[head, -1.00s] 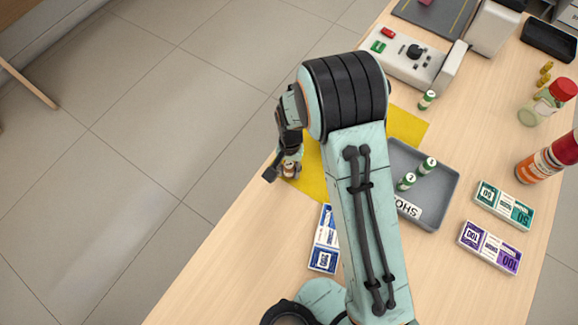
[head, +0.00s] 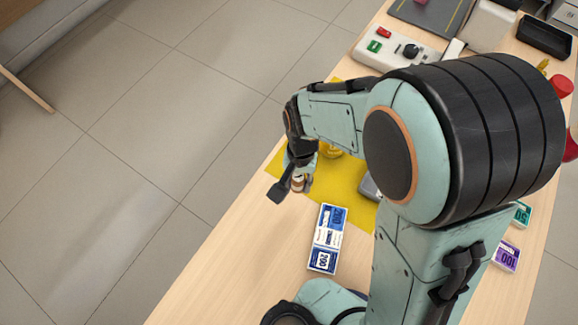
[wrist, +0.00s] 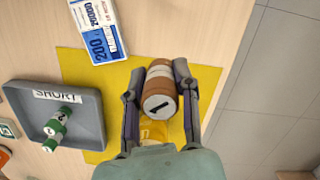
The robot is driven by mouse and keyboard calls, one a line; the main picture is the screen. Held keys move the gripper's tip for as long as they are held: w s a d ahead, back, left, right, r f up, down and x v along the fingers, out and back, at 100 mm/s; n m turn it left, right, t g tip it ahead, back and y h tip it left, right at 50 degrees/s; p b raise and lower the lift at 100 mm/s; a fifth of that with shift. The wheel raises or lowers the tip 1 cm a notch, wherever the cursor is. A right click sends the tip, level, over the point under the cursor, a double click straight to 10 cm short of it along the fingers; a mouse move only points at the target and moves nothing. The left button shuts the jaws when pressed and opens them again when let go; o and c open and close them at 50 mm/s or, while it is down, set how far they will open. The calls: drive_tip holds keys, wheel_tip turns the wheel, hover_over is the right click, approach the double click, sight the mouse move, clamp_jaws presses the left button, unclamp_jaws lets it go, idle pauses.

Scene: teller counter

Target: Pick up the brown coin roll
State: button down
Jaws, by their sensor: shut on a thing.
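The brown coin roll (wrist: 160,88) has brown ends, a pale middle band and a white end face marked 1. In the wrist view my gripper (wrist: 158,80) has a finger on each side of it and is shut on it. In the head view my gripper (head: 289,187) is over the front-left part of the yellow mat (wrist: 203,82). The coin roll (head: 298,182) shows there only partly, between the fingers. It appears to be held above the mat.
A yellow object (head: 332,151) stands on the mat. Blue-and-white 200 note bundles (head: 327,240) lie nearby. A grey tray (wrist: 88,92) labelled SHORT holds a green coin roll (wrist: 56,129). My arm hides much of the counter's right side in the head view.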

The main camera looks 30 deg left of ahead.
drive_tip(key=s+d+r, duration=0.3)
drive_tip(key=s+d, duration=0.1)
drive_tip(key=d, duration=0.1)
drive_tip(key=shift+s+d, duration=0.15)
drive_tip(key=shift+d, duration=0.05)
idle(0.4)
